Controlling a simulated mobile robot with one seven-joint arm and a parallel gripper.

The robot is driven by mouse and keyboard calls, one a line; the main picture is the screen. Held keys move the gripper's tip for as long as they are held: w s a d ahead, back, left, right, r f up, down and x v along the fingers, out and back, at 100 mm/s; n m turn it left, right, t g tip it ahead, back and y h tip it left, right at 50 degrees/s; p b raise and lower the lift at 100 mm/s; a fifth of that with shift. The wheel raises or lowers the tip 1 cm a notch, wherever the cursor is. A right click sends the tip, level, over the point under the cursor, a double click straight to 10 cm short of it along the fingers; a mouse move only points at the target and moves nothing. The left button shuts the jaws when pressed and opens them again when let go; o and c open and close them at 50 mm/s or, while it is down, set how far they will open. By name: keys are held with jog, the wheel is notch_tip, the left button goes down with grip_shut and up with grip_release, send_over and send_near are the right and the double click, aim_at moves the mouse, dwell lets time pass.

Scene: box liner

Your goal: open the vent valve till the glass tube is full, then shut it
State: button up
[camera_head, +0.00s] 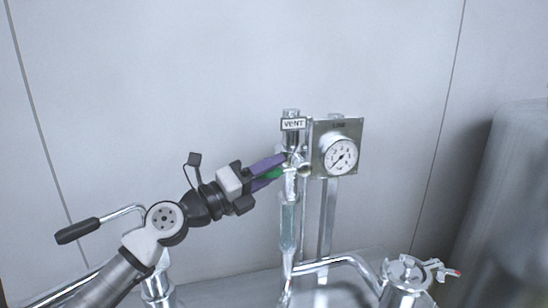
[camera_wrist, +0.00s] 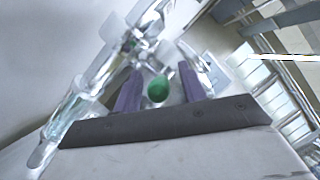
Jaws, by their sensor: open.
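The vent valve's green handle (camera_head: 270,175) sticks out to the left of the pipe, below the VENT label (camera_head: 293,124). My gripper (camera_head: 284,164) is at it from the left, its purple fingers open. In the wrist view the green handle (camera_wrist: 158,89) lies between the two spread fingers, and I cannot tell whether either touches it. The upright glass tube (camera_head: 289,222) is below the valve and looks pale greenish; its liquid level is not clear. In the wrist view the tube (camera_wrist: 80,103) runs slanting on the left.
A round dial gauge (camera_head: 340,156) on a metal plate stands just right of the valve. A black-handled lever (camera_head: 77,231) is at the left. A lidded metal vessel (camera_head: 406,273) is at lower right, and a large grey cylinder (camera_head: 508,205) at far right.

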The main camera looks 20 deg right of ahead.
jog(key=shift+w+d+r, duration=0.1)
jog(key=shift+w+d, duration=0.1)
jog(key=shift+d, duration=0.4)
grip_shut()
